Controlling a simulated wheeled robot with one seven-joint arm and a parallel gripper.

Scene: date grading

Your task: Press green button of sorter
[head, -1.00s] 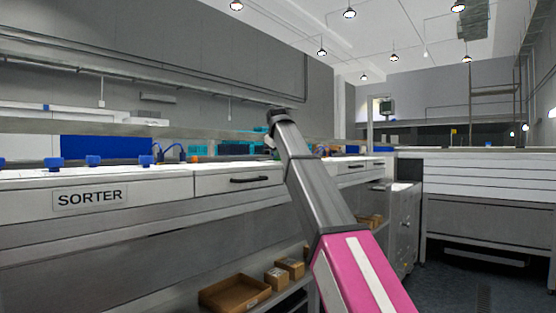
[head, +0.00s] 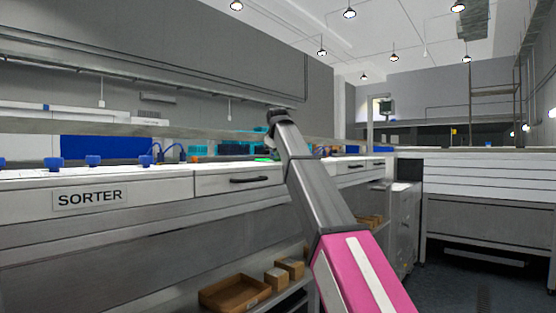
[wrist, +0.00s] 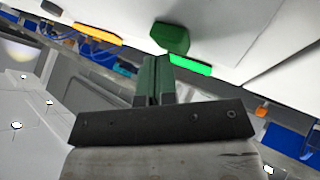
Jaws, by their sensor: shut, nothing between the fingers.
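The sorter (head: 92,198) is the long white-fronted bench at left in the head view, with a "SORTER" label. In the wrist view, a dark green button-like block (wrist: 171,37) sticks out of the white surface. A bright green strip (wrist: 190,66) lies beside it, and a bright green patch (head: 263,159) shows on the bench top in the head view. My gripper (wrist: 157,60) is shut and empty, its fingertips close to the green block. I cannot tell whether they touch it. The head view does not clearly show my gripper.
An orange strip (wrist: 98,34) lies left of the green block in the wrist view. Blue fittings (head: 93,160) stand along the bench's top edge. A cardboard tray (head: 234,294) and small boxes sit on the lower shelf. A grey cabinet (head: 486,199) stands at right.

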